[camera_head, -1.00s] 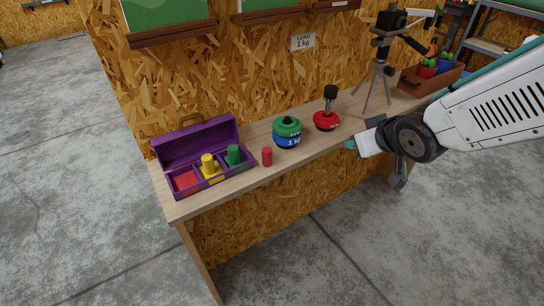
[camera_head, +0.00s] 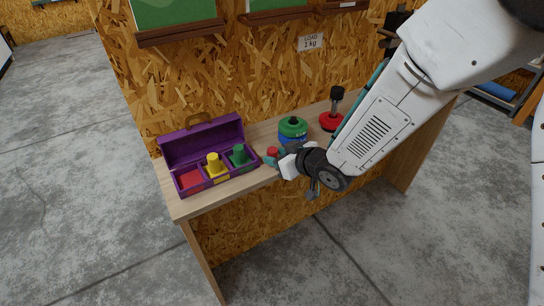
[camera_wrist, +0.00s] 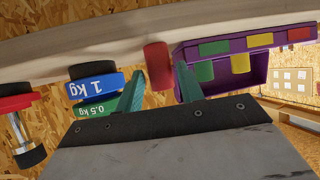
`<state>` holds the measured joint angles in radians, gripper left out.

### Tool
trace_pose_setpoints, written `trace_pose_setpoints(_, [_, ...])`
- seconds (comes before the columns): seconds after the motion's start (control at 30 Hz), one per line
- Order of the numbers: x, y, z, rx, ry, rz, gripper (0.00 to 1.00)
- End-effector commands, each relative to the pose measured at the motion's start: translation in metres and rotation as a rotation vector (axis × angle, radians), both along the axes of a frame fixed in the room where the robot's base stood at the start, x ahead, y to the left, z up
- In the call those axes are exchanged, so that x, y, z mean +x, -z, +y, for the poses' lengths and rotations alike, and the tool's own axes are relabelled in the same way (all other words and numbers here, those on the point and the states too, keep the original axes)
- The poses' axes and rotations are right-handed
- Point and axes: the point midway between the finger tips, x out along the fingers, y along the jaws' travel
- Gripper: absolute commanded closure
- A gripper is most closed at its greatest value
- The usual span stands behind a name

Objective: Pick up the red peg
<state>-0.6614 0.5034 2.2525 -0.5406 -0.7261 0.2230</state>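The red peg (camera_head: 272,151) stands on the plank bench (camera_head: 203,204), right of the purple box and partly hidden by my gripper in the head view. My gripper (camera_head: 276,158) is at the peg with its teal fingers spread. In the wrist view, which is upside down, the red peg (camera_wrist: 158,66) shows between the two fingertips of my gripper (camera_wrist: 160,74). The fingers look open; I cannot tell whether either touches the peg.
An open purple box (camera_head: 207,186) holds a yellow peg (camera_head: 213,160) and a green peg (camera_head: 239,152); its red compartment (camera_head: 190,179) is empty. Stacked green and blue weights (camera_head: 292,127) stand close behind my gripper. A red-based, black-topped object (camera_head: 331,120) stands farther right.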

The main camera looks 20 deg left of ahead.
Motion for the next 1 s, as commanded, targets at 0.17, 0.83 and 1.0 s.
trace_pose_setpoints(0.17, [0.004,0.005,0.009,-0.001,0.000,0.000,0.62])
trace_pose_setpoints(0.83, [0.005,-0.002,0.008,0.000,0.000,-0.002,0.96])
trace_pose_setpoints(1.0, [0.005,-0.032,0.009,0.002,-0.001,-0.006,0.96])
